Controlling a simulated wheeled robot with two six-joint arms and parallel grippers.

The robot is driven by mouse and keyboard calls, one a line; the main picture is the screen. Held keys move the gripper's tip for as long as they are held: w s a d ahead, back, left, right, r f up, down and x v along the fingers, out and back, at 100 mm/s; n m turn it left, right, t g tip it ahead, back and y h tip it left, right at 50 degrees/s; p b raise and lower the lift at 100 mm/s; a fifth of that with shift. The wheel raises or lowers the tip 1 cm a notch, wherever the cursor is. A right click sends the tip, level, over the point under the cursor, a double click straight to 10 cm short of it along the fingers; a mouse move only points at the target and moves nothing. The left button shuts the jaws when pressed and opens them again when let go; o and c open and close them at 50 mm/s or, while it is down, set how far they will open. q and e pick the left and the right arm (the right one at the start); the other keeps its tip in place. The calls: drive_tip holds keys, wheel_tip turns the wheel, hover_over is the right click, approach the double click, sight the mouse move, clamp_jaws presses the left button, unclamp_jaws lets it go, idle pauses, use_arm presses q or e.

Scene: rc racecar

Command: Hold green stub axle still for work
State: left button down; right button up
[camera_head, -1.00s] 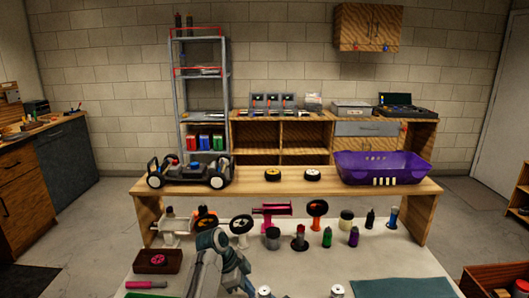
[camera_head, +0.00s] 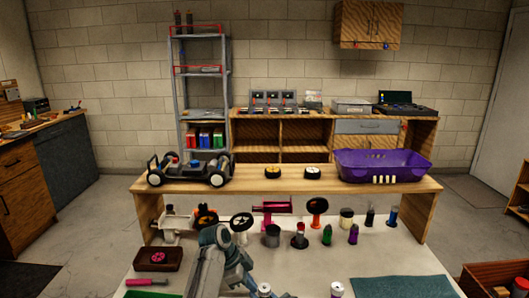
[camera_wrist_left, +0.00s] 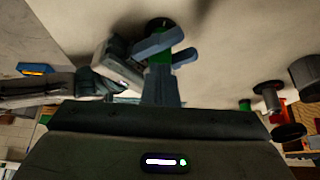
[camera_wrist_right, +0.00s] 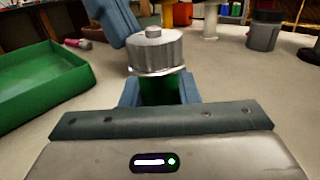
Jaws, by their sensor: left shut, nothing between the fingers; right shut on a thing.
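The green stub axle (camera_wrist_right: 158,90) is upright between the fingers of my right gripper (camera_wrist_right: 160,98), with a grey knurled cap (camera_wrist_right: 155,52) on top. In the left wrist view, the green part (camera_wrist_left: 158,56) shows between the right gripper's blue fingers (camera_wrist_left: 158,40), beside a dark disc. My left gripper (camera_wrist_left: 160,72) is shut and empty, its fingertips close to the green part; whether they touch it is unclear. A blue finger (camera_wrist_right: 115,18) of it reaches in from the upper left in the right wrist view. In the head view my arms overlap and hide the axle.
A green tray (camera_wrist_right: 40,75) lies left of the right gripper. Several parts on stands, including a pink one (camera_head: 277,207), line the table behind. A car chassis (camera_head: 190,170) and a purple basket (camera_head: 382,166) sit on the raised shelf. A teal mat (camera_head: 402,287) lies at the front right.

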use_arm(q)
drive_tip(key=shift+w, duration=0.1)
wheel_tip(320, 180, up, 6)
drive_tip(key=shift+a, duration=0.35)
idle(0.5)
use_arm(e)
drive_tip(key=o, duration=1.1)
